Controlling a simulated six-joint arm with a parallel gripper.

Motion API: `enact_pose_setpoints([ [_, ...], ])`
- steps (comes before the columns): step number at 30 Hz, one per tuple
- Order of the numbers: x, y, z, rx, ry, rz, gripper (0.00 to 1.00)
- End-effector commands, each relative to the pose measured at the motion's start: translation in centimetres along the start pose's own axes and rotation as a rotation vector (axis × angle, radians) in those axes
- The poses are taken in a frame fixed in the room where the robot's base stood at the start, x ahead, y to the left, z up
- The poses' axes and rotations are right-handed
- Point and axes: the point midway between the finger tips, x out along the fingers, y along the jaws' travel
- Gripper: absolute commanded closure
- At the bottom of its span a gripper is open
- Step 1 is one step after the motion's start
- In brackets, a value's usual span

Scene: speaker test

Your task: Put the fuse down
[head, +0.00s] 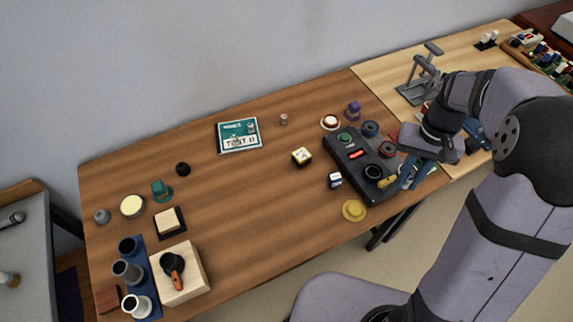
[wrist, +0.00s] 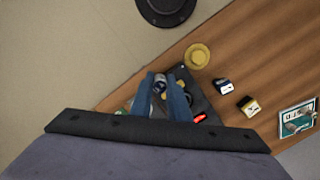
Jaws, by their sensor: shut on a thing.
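My gripper (head: 408,172) has blue fingers and is at the right end of the black speaker test box (head: 350,157). In the wrist view the gripper (wrist: 162,84) is shut on a small pale, dark-marked thing (wrist: 158,88) between its fingertips, which I take for the fuse. Most of it is hidden by the fingers, and I cannot tell whether it touches anything below. The black box also shows beside the fingers in the wrist view (wrist: 189,82), with its red lit display (wrist: 200,117). A small yellow piece (head: 387,181) lies close to the fingers in the head view.
A yellow disc (head: 354,210) lies in front of the box. A small dark-and-white block (head: 335,180) and a yellow-and-black cube (head: 302,156) stand left of it. A teal-and-white sign (head: 239,135) lies farther back.

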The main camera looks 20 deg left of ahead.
Motion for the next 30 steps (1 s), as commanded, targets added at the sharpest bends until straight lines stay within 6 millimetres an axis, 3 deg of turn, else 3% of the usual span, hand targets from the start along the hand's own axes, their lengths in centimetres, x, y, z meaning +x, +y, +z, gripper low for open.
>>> enact_pose_setpoints([
  [4,-2.9,0.0,0.2,0.000,0.005,0.000,1.00],
  [14,-2.7,-5.0,-1.6,-0.442,0.000,0.054,1.00],
  [22,-2.8,-13.0,-3.0,-1.092,0.000,0.133,1.00],
  [30,-2.8,-22.3,-2.5,-1.803,0.000,0.220,1.00],
])
